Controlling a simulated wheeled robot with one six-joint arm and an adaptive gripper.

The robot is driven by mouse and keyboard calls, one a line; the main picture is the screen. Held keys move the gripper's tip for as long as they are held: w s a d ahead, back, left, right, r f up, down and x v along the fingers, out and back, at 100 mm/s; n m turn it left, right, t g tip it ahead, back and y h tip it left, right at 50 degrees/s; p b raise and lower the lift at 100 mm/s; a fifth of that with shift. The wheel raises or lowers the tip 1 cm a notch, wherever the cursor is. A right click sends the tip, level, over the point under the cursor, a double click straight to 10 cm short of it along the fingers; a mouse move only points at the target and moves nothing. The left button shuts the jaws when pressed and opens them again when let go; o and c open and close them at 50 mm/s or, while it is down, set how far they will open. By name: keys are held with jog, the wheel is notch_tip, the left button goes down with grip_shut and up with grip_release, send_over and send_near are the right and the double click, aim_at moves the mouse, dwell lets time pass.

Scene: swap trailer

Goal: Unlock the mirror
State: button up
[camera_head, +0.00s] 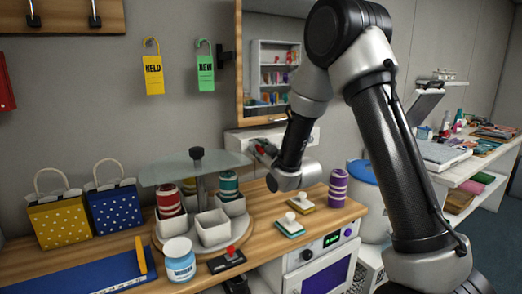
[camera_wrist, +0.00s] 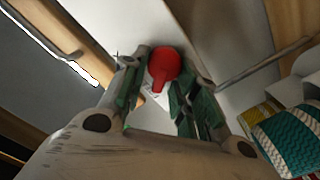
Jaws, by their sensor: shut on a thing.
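The mirror (camera_head: 258,28) hangs on the back wall in a wooden frame (camera_head: 239,70) and reflects a bookshelf; my arm hides its right side. My gripper (camera_head: 263,149) is just below the frame, in front of a pale panel on the wall. In the wrist view my gripper (camera_wrist: 166,84) has its dark green fingers on both sides of a red rounded knob with a short stem (camera_wrist: 165,65), and is shut on it. The fingers and my arm hide where the knob is fixed.
Stamp-like blocks (camera_head: 290,226), a purple striped stack (camera_head: 338,187), a jar (camera_head: 180,262) and a red joystick (camera_head: 231,253) stand on the wooden counter.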

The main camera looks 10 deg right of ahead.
jog(key=shift+a+n, duration=0.1)
jog(key=shift+n, duration=0.4)
jog(key=o, duration=0.9)
jog(key=shift+o, duration=0.2)
jog(key=v, duration=0.7)
jog(key=shift+s, duration=0.25)
